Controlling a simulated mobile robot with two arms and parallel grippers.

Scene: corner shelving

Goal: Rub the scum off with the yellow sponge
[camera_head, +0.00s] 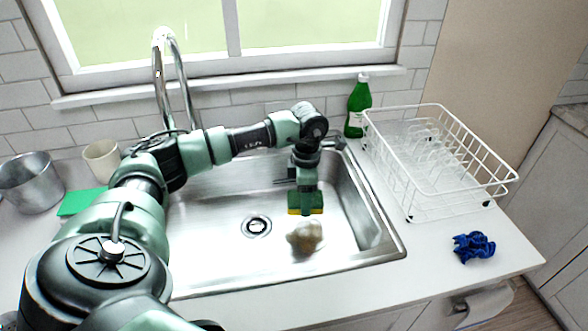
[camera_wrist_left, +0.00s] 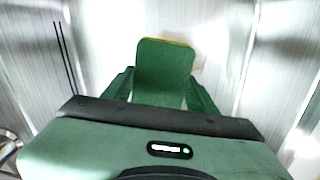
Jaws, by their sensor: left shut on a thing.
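The sponge (camera_head: 305,203), green with a yellow layer along its lower edge, is held in my left gripper (camera_head: 305,188) over the right part of the sink. My left gripper is shut on it. In the left wrist view the sponge (camera_wrist_left: 165,65) stands between the two fingers, its green face toward the camera and a yellow rim at the far end. The scum (camera_head: 304,238) is a beige-brown patch on the sink floor, right of the drain, just below the sponge in the head view. Whether the sponge touches the sink floor is unclear. My right gripper is not in view.
The steel sink (camera_head: 195,225) has a drain (camera_head: 257,226) and a tall faucet (camera_head: 160,80) behind. A green bottle (camera_head: 358,108) and white dish rack (camera_head: 440,165) with glassware stand right. A blue cloth (camera_head: 473,246) lies in front. A metal pot (camera_head: 32,185), mug (camera_head: 102,160) and green cloth (camera_head: 80,203) are left.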

